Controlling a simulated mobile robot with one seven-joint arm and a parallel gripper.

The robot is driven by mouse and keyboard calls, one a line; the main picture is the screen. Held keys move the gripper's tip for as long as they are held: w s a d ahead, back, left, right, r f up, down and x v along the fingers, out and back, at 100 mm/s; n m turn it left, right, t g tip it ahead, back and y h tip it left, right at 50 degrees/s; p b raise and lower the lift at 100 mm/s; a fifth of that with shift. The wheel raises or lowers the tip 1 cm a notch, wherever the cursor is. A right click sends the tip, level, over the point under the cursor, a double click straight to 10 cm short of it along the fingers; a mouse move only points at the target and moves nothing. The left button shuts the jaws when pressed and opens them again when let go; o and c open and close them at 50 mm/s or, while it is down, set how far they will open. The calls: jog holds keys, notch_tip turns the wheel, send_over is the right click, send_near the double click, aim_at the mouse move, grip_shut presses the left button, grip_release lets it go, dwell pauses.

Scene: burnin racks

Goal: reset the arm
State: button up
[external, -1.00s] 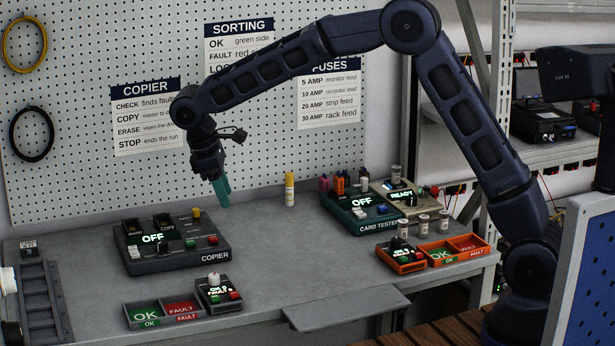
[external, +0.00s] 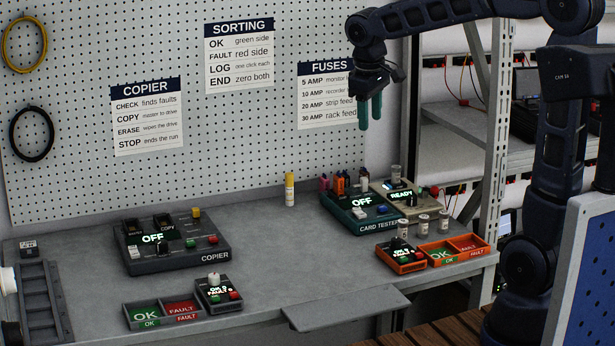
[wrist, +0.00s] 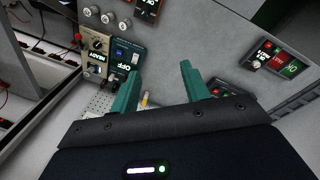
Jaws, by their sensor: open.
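My gripper (external: 370,112) has two teal fingers that point down. It hangs in the air above the back right of the bench, in front of the FUSES sign (external: 326,96). In the wrist view my gripper (wrist: 158,92) shows its fingers spread apart with nothing between them.
Below stand the card tester (external: 372,213), a beige device reading READY (external: 402,196), an orange counter box (external: 401,257) and an orange OK/FAULT tray (external: 455,262). The copier (external: 172,258) sits at left, reading OFF. A shelf rack (external: 499,130) stands behind my arm.

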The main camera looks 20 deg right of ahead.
jog(key=s+d+f+m+t, duration=0.1)
jog(key=s+d+m, duration=0.2)
jog(key=s+d, duration=0.6)
jog(key=s+d+f+m+t+y, duration=0.1)
jog(key=s+d+f+m+t, duration=0.1)
jog(key=s+d, duration=0.7)
jog(key=shift+s+d+m, duration=0.25)
jog(key=shift+s+m, duration=0.3)
jog(key=shift+m, duration=0.35)
dwell(1.0)
